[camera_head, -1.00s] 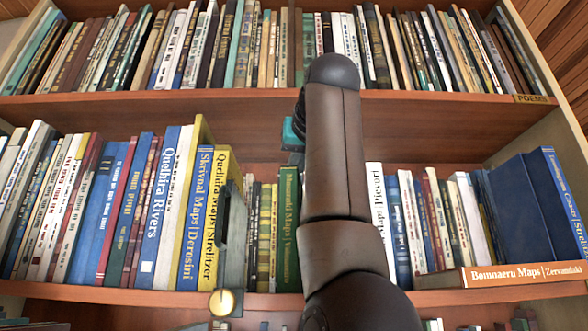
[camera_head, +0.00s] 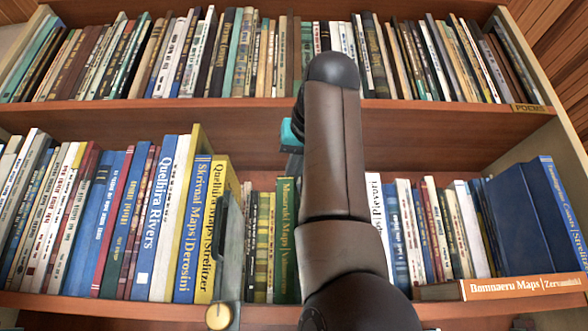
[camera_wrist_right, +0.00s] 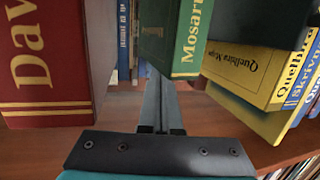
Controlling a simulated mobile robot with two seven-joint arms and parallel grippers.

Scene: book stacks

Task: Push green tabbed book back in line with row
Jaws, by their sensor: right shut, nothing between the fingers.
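A green book with gold lettering, Masaruki Maps (camera_head: 286,240), stands upright in the middle shelf's row, partly hidden by my right arm. In the right wrist view its green spine (camera_wrist_right: 188,40) hangs near the top middle.
Yellow Quelhira Maps (camera_head: 221,185) and blue Skrivnal Maps (camera_head: 194,230) stand to the left. A red book (camera_wrist_right: 45,60) is close at the wrist view's left. An orange Bomnaeru Maps book (camera_head: 522,285) lies flat at right. A gap shows above the shorter books.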

